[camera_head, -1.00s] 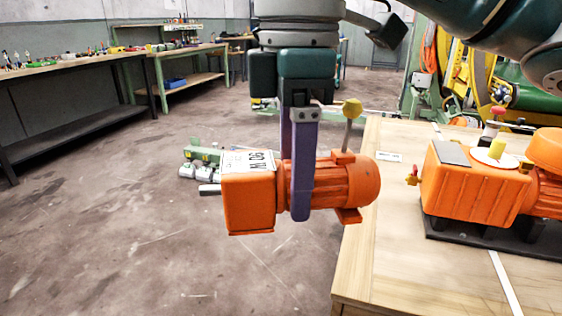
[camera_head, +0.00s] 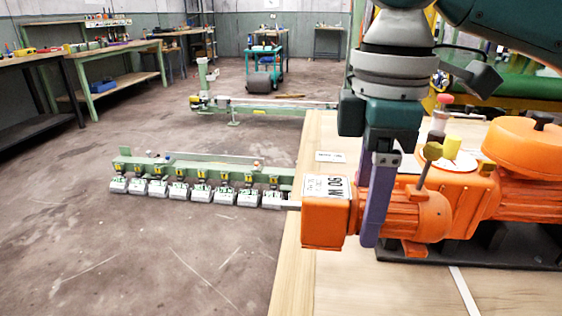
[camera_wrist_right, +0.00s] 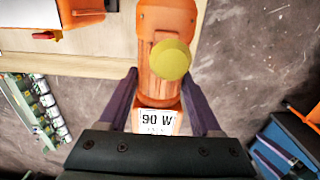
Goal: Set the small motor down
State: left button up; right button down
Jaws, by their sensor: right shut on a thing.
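The small motor (camera_head: 415,217) is orange with a ribbed body, a square end box and a white "90 W" label (camera_head: 327,187). My right gripper (camera_head: 375,240) is shut on it, purple fingers either side of the body. It looks held level in front of the wooden table (camera_head: 345,285), over its left part; the gap beneath cannot be told. In the right wrist view the small motor (camera_wrist_right: 165,85) lies between the two fingers (camera_wrist_right: 160,105), with a yellow knob on a rod rising from it.
A larger orange machine (camera_head: 530,190) on a dark base (camera_head: 500,245) stands on the table, behind and right of the small motor. A small white card (camera_head: 330,156) lies on the tabletop. The table's near left part is bare. A green rail with grey units (camera_head: 200,190) is on the floor.

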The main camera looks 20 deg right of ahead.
notch_tip(320, 180, down, 10)
jog(key=b, duration=0.3)
jog(key=shift+f, duration=0.25)
notch_tip(320, 180, down, 4)
jog(key=shift+f+b, duration=0.2)
jog(key=shift+b, duration=0.65)
jog(key=shift+w+r, duration=0.1)
jog(key=c, duration=0.5)
grip_release()
jog(key=shift+f, duration=0.25)
jog(key=o, duration=0.4)
jog(key=shift+r, duration=0.1)
